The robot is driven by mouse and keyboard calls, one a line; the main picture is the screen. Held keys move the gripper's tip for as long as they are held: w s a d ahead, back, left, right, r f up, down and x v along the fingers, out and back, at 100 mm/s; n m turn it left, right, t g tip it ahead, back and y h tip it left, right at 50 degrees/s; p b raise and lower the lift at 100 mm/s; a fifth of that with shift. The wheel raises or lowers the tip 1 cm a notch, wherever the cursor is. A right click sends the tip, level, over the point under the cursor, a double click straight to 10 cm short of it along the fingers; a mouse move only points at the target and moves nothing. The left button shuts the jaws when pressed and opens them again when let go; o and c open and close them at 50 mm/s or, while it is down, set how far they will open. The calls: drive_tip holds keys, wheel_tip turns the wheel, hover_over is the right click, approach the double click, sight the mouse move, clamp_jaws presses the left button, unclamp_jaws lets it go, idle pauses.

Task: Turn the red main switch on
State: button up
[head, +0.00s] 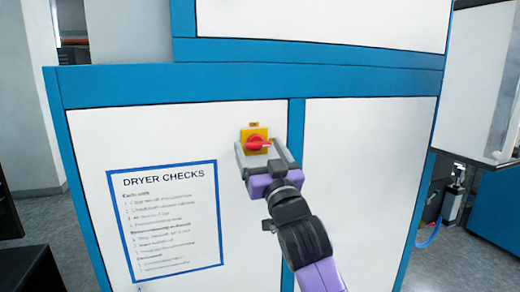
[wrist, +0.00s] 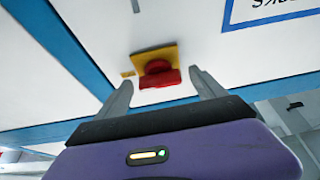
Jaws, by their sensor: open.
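The red main switch (head: 257,144) is a red rotary knob on a yellow square plate (head: 254,133), mounted on a white panel with blue framing. In the head view its handle lies roughly level across the plate. A small yellow label (head: 253,125) sits just above the plate. My gripper (head: 258,155) is in front of the panel at the switch. In the wrist view the red knob (wrist: 159,76) lies between my two open fingers (wrist: 164,88), with a gap on each side. The fingers do not appear to touch the knob. The fingertips are partly hidden in the head view.
A blue-framed "DRYER CHECKS" sheet (head: 168,220) is on the panel left of the switch. A blue upright strip (head: 296,135) runs right of it. A dark object (head: 28,270) stands at the lower left. White and blue equipment (head: 480,80) stands at the right.

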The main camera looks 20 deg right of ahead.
drive_tip(key=c, duration=1.4)
drive_tip(key=shift+o, duration=0.2)
